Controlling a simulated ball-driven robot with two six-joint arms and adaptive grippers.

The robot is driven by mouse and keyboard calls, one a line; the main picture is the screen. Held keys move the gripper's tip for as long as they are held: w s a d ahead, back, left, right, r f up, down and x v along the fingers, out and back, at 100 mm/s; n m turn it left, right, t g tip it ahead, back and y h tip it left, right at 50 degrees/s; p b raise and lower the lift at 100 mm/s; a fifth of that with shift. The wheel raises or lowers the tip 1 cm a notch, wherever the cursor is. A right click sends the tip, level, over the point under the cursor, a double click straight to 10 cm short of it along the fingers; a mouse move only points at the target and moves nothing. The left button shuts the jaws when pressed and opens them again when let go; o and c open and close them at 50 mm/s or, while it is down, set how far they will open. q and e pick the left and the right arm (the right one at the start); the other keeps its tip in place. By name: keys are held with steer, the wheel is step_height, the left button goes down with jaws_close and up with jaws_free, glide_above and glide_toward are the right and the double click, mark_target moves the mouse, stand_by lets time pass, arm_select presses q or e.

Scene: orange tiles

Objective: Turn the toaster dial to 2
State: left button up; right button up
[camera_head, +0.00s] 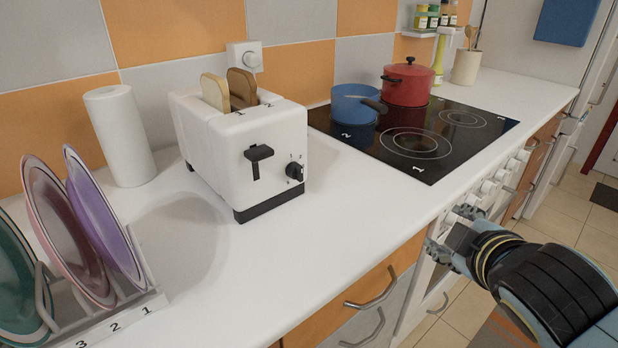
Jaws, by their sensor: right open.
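The white toaster (225,140) stands on the counter at centre left, with two slices of bread in its slots, one light and one dark. Its front faces right and toward me, with a black lever (258,153) and a black dial (294,171) low on the right side. Small marks surround the dial, too small to read. My right gripper (437,248) is at the lower right, in front of the stove's front and beyond the counter edge. It is open and empty, apart from the toaster and its dial. My left gripper is not in view.
A rack (150,300) with several plates stands at lower left, and a paper towel roll (120,137) behind it. A blue pan (354,103) and a red pot (407,83) sit on the black stovetop (450,165). The counter (330,235) before the toaster is clear.

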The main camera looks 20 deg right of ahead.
mark_target(302, 176)
steer(key=w+a+r+n+t+y, duration=0.1)
steer(key=w+a+n+t+y, duration=0.1)
steer(key=n, duration=0.4)
steer(key=w+a+r+n+t+y, duration=0.2)
steer(key=w+a+n+y, duration=0.1)
steer(key=n, duration=0.3)
steer(key=w+a+r+n+t+y, duration=0.2)
steer(key=w+a+n, duration=0.1)
steer(key=a+n, duration=0.2)
steer(key=shift+w+n+t+y, duration=0.25)
steer(key=shift+n+t+y, duration=0.15)
steer(key=shift+n, duration=0.6)
steer(key=a+n+y, duration=0.1)
steer(key=a+f+n+y, duration=0.1)
steer(key=n, duration=0.1)
steer(key=a+f+n+g+y, duration=0.1)
steer(key=a+n, duration=0.1)
steer(key=shift+s+a+y, duration=0.1)
steer(key=shift+y, duration=0.2)
steer(key=p+x, duration=0.1)
steer(key=x, duration=0.9)
steer(key=shift+w+a+f, duration=0.1)
steer(key=shift+w+a, duration=0.1)
steer(key=shift+w, duration=0.05)
jaws_close()
